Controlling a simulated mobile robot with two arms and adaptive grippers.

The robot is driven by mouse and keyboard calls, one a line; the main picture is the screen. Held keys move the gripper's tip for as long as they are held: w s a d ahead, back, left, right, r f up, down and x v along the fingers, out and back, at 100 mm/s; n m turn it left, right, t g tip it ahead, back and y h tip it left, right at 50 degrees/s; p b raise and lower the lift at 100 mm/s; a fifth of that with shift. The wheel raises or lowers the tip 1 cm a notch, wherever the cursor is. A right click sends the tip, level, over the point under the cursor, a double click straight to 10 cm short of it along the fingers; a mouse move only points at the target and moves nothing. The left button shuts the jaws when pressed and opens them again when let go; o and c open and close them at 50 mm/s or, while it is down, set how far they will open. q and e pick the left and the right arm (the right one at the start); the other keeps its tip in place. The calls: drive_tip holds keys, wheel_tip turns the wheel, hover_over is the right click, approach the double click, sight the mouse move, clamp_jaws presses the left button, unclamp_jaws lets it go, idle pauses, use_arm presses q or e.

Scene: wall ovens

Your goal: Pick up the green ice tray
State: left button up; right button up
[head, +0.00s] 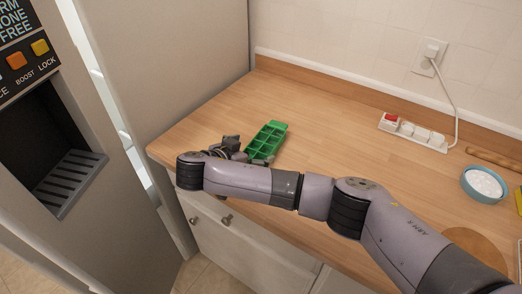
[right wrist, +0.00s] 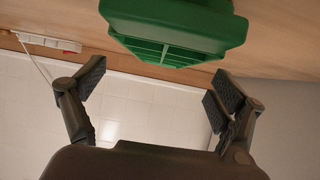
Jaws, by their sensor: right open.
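The green ice tray (head: 267,138) lies on the wooden counter near its left end, beside the fridge. It shows its compartments in the head view. My right gripper (head: 247,149) is at the tray's near-left side, low over the counter, partly hidden by my own wrist. In the right wrist view the green tray (right wrist: 175,30) fills the top middle, beyond the fingertips. The right gripper (right wrist: 155,88) is open there, its two fingers spread wide with nothing between them. My left gripper is in neither view.
The fridge (head: 200,60) with its dispenser stands left of the counter (head: 330,130). A white power strip (head: 412,131) lies at the back right, plugged into a wall outlet. A blue bowl (head: 484,184) of white contents stands at the right. The counter's middle is clear.

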sight(260, 147)
drive_tip(key=shift+p+x, duration=0.85)
drive_tip(key=shift+x, duration=2.05)
drive_tip(key=shift+a, duration=0.1)
drive_tip(key=shift+c, duration=0.4)
drive_tip(key=c, duration=1.5)
